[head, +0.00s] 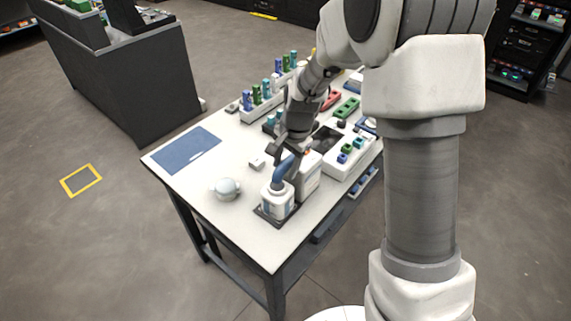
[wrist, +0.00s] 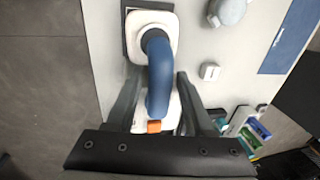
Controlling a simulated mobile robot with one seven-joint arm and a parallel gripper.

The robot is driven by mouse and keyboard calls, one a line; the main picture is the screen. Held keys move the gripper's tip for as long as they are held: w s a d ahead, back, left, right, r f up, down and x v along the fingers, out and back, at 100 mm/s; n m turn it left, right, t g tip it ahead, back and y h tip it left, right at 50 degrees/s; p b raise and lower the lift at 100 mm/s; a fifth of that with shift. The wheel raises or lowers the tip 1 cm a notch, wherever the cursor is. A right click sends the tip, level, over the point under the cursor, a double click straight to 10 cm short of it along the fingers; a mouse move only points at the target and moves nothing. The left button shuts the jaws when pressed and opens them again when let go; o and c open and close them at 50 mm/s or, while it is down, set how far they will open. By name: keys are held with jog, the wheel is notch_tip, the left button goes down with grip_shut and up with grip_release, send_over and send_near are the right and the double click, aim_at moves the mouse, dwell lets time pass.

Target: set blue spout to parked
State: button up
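The blue spout (head: 283,172) rises from a white bottle (head: 278,201) standing on a dark tray at the table's near corner. In the wrist view the curved blue spout (wrist: 158,72) runs from the round collar on the white bottle (wrist: 139,24) down between my fingers. My gripper (head: 282,151) is at the spout. In the wrist view my gripper (wrist: 159,82) is open, with one finger on each side of the spout and visible gaps beside it. The spout's tip lies over a white box with an orange patch (wrist: 153,126).
A white box (head: 308,177) stands close beside the bottle. A round grey-white object (head: 226,188), a small white block (head: 257,163) and a blue mat (head: 185,150) lie to the left. Racks with coloured pieces (head: 268,92) stand farther back. The table's front left is mostly clear.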

grip_shut()
dwell(1.2)
